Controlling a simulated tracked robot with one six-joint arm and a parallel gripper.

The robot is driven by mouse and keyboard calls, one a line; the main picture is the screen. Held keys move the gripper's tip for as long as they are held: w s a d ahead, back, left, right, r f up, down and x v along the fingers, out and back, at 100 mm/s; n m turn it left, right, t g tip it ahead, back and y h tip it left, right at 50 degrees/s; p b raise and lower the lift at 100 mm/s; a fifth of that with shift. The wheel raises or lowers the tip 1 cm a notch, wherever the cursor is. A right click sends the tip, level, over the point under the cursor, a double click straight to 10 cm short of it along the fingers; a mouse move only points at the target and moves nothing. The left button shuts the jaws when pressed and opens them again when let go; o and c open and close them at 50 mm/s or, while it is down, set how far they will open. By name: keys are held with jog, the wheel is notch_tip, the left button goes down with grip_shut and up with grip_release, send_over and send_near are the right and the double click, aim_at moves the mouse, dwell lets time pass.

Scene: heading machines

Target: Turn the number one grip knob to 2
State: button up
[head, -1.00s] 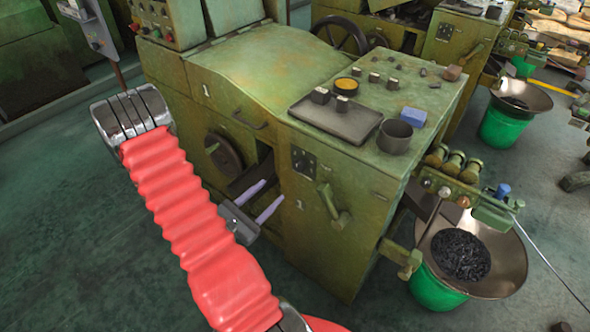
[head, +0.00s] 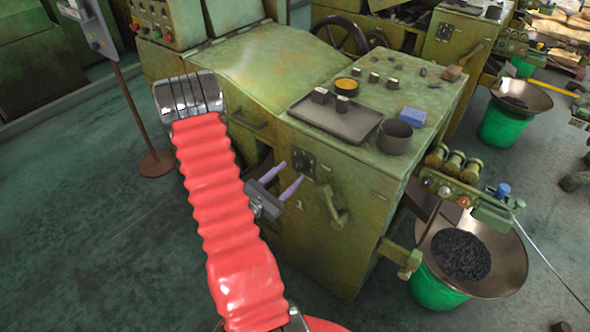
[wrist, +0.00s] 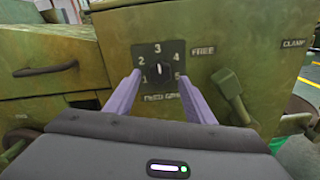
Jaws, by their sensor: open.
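The grip knob (wrist: 160,69) is a small black knob on a dark square dial plate (wrist: 149,53) marked 1 to 5, on the green machine's front. Its pale mark looks roughly upright, towards 3, but it is too small to be sure. The label below is partly readable as "FEED GRIP". In the head view the dial plate (head: 302,158) sits above a painted 1. My gripper (head: 291,172) is open, with two lilac fingers pointing at the panel. In the wrist view the fingers (wrist: 160,78) stand left and right of the knob, apart from it; their depth from the panel is unclear.
A lever handle (wrist: 230,92) hangs right of the dial under the word FREE. A tray (head: 335,117) and a cup (head: 394,136) stand on the machine top. A bowl of dark pieces (head: 460,255) is at the right.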

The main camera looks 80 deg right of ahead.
aim_at(297, 168)
jog(key=shift+x, duration=1.9)
jog(key=shift+c, duration=0.7)
jog(key=c, duration=0.9)
